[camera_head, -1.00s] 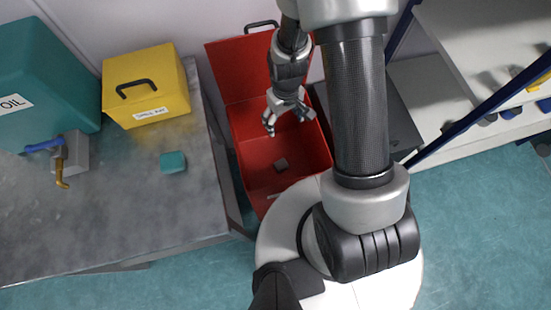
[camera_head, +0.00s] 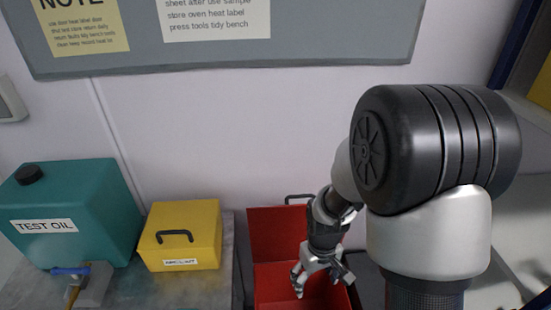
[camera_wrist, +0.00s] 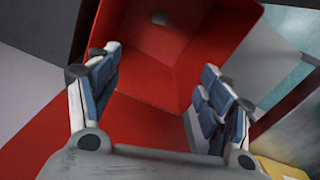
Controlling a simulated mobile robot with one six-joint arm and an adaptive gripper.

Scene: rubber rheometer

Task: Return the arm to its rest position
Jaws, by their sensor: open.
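My gripper (camera_head: 316,283) is open and empty over the open red bin (camera_head: 275,283) in the head view. My arm reaches down to it from the right. In the wrist view, my two fingers (camera_wrist: 150,100) stand apart with nothing between them, and the red bin's inside (camera_wrist: 150,60) lies beyond them. The bin's floor is mostly cut off in the head view.
A yellow box (camera_head: 182,236) with a black handle and a teal test oil tank (camera_head: 75,215) with a tap stand on the grey bench (camera_head: 225,285) at left. A notice board (camera_head: 330,40) hangs on the wall. Shelving (camera_head: 515,270) stands at right.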

